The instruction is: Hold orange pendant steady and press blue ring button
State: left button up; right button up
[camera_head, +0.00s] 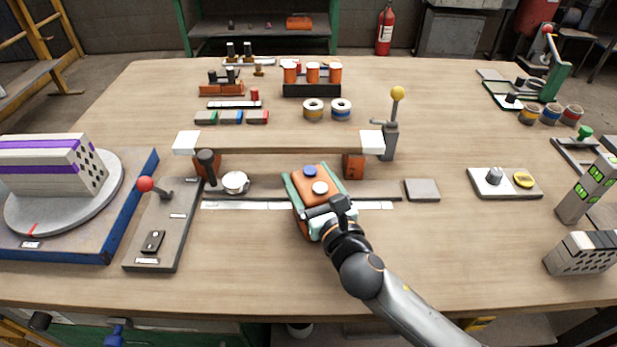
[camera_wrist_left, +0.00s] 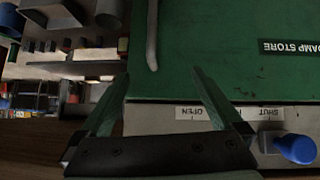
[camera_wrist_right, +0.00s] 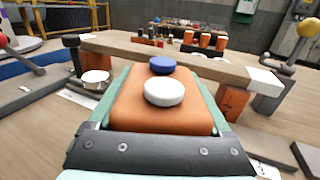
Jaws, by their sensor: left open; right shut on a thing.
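The orange pendant (camera_head: 308,179) is a rounded orange box near the middle of the table, with a blue button (camera_head: 309,171) at its far end and a white button (camera_head: 320,188) nearer me. In the right wrist view the pendant (camera_wrist_right: 130,108) lies between the fingers, blue button (camera_wrist_right: 162,65) behind white button (camera_wrist_right: 164,92). My right gripper (camera_head: 313,190) is shut on the pendant, its green fingers along both sides. My left gripper (camera_wrist_left: 160,82) is open and empty, seen only in the left wrist view, facing a green cabinet. Neither button is touched by a finger.
A wooden beam (camera_head: 280,142) on orange blocks stands behind the pendant. A panel with a red-knobbed lever (camera_head: 172,222) lies left. The green cabinet (camera_wrist_left: 235,55) carries OPEN and SHUT labels and a blue knob (camera_wrist_left: 295,148). The table front right of my right arm is clear.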

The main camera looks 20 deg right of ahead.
jog(key=c, duration=0.9)
jog(key=o, duration=1.5)
jog(key=shift+o, duration=0.3)
